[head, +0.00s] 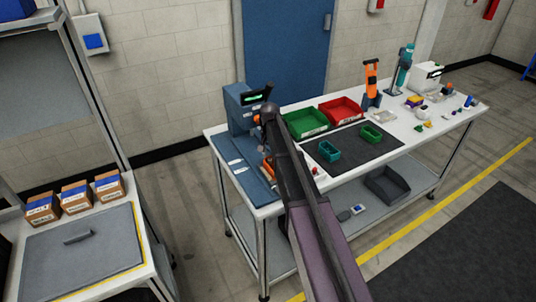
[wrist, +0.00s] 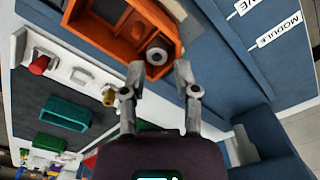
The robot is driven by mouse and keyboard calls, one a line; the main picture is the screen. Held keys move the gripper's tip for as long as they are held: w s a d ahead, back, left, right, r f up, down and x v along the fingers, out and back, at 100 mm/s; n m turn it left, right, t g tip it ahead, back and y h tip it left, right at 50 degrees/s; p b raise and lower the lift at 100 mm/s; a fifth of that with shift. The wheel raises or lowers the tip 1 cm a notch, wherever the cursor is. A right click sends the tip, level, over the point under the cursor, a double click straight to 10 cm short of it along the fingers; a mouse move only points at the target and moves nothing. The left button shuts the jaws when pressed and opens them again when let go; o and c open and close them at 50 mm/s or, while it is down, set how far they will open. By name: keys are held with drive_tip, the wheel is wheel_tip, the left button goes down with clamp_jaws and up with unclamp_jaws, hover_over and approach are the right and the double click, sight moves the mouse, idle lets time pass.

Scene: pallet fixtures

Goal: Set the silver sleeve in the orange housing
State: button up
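In the wrist view, the orange housing (wrist: 130,25) lies on a blue fixture, with open compartments divided by orange walls. The silver sleeve (wrist: 157,54), a short ring with a dark bore, shows at the housing's near end, inside its outline. I cannot tell how deep it sits. My gripper (wrist: 159,68) is open, its two fingers apart on either side of the sleeve's near edge, with no clear contact. In the head view, my arm hides most of the housing (head: 267,168); the sleeve and gripper are not clear there.
A blue machine (head: 240,108) stands at the table's left end. Green (head: 305,122) and red (head: 341,111) bins stand at the back. A red knob (wrist: 39,65) and a brass part (wrist: 108,95) are near the housing.

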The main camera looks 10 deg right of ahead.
drive_tip(key=shift+r+p, duration=0.55)
drive_tip(key=shift+r, duration=0.1)
drive_tip(key=shift+r, duration=0.1)
drive_tip(key=o, duration=0.6)
drive_tip(key=shift+c, duration=0.2)
idle(0.4)
drive_tip(key=s+n, duration=0.5)
drive_tip(key=s, duration=2.4)
drive_tip(key=shift+s+a, duration=0.15)
drive_tip(key=shift+a, duration=0.1)
